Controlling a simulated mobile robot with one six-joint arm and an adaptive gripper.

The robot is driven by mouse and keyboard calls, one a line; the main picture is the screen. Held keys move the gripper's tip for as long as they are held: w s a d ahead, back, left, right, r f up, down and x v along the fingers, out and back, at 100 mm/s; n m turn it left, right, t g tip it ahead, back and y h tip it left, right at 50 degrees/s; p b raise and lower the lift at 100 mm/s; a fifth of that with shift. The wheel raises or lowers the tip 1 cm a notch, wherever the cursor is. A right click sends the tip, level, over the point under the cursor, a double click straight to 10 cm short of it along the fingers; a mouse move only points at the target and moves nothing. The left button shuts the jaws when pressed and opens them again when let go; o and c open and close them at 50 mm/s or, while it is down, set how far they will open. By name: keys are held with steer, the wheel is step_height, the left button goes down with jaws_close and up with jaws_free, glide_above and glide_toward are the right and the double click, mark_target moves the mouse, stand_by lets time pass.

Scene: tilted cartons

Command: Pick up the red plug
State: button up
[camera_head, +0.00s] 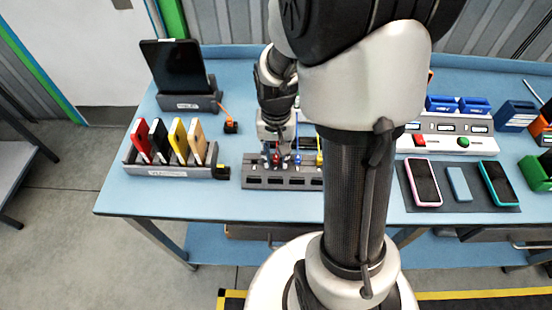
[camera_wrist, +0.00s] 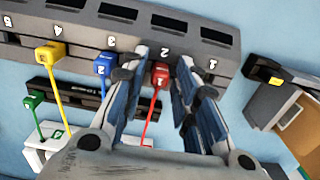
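My gripper (camera_wrist: 162,62) is open, with one finger on each side of the red plug and a visible gap on both sides. In the head view the red plug (camera_head: 276,159) is small and partly hidden by my gripper (camera_head: 277,150), which points down over the block (camera_head: 285,184).
A yellow plug (camera_wrist: 50,52) and a green plug (camera_wrist: 33,102) are further left in the wrist view. In the head view, a holder (camera_head: 165,171) with several coloured phones stands left of the block. A mat (camera_head: 460,207) with phones lies right.

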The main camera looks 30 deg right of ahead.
mark_target(276, 156)
steer(key=c, duration=0.6)
steer(key=shift+o, duration=0.2)
step_height(276, 156, up, 20)
steer(key=p, duration=0.6)
steer(key=shift+p, duration=0.35)
jaws_close()
